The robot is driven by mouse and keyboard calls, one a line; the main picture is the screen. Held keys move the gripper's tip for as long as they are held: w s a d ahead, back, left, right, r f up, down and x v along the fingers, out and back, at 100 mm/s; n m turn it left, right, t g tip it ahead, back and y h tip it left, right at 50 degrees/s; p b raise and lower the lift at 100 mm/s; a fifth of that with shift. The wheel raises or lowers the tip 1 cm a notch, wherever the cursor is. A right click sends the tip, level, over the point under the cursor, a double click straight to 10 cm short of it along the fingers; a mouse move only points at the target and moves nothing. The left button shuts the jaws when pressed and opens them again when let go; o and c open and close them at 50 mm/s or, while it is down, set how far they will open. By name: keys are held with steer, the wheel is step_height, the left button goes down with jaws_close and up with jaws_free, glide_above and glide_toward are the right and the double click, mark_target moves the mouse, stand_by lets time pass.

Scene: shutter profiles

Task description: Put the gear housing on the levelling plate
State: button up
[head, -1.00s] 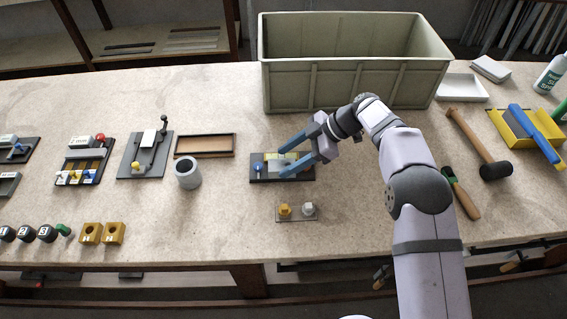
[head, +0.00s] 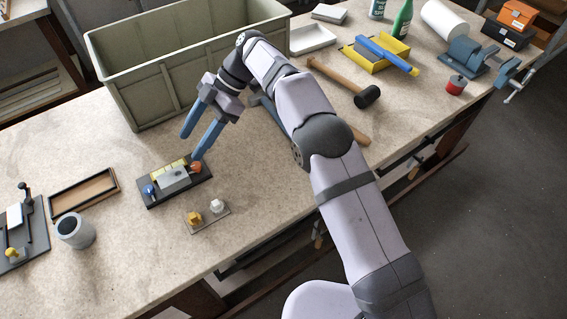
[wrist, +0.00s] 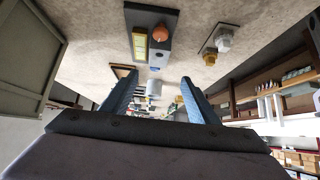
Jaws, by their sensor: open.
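A dark plate (head: 205,179), seemingly the levelling plate, lies on the bench. On it is a grey block (head: 173,179), perhaps the gear housing; I cannot tell for sure. The plate also carries a yellow strip (head: 168,167), a blue knob (head: 149,190) and an orange knob (head: 196,167). In the wrist view the grey block (wrist: 158,52) sits beside the yellow strip (wrist: 140,46). My gripper (head: 191,146) is open and empty, above and behind the plate. Its blue fingers (wrist: 158,77) are spread with nothing between them.
A small plate with a yellow piece (head: 194,218) and a white piece (head: 217,206) lies in front. A grey cup (head: 75,231) and a shallow brown tray (head: 84,192) stand left. A large green crate (head: 180,55) stands behind; a mallet (head: 345,83) lies right.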

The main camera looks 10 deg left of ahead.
steer(key=w+d+f+m+t+h, duration=0.1)
steer(key=w+d+m+t+h, duration=0.1)
steer(key=d+m, duration=0.85)
steer(key=w+d+f+m+t+h, duration=0.1)
steer(key=d+f+m+t, duration=0.3)
steer(key=d, duration=1.2)
steer(key=s+d+f+m+h, duration=0.3)
steer(key=s+d+m, duration=0.9)
steer(key=s+d, duration=0.4)
steer(key=d, duration=0.3)
